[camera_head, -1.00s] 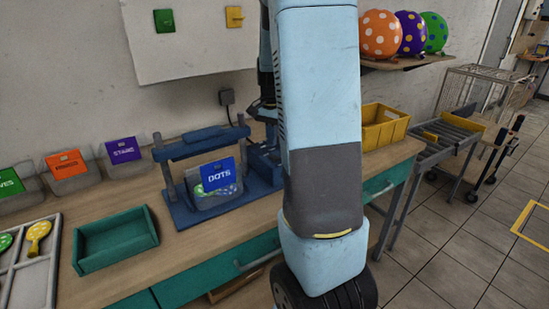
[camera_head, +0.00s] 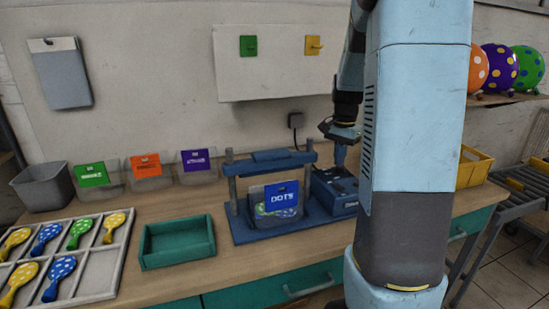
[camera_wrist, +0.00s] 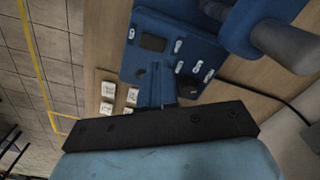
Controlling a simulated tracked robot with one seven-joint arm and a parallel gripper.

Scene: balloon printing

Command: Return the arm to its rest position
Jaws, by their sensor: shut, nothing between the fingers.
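My gripper (camera_head: 340,155) hangs above the blue control box (camera_head: 335,190) on the workbench, beside the press. Its fingers are together and hold nothing. In the wrist view my gripper (camera_wrist: 155,85) points at the control box (camera_wrist: 150,42), which shows a dark screen, several switches and a black knob. Whether the fingertips touch the box is hard to tell. My pale blue arm stands at the right of the head view and hides part of the bench.
A green tray (camera_head: 146,245), a divided tray of balloons (camera_head: 103,282) and labelled bins stand to the left. A yellow crate (camera_head: 473,170) is at the right. The front bench middle is clear.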

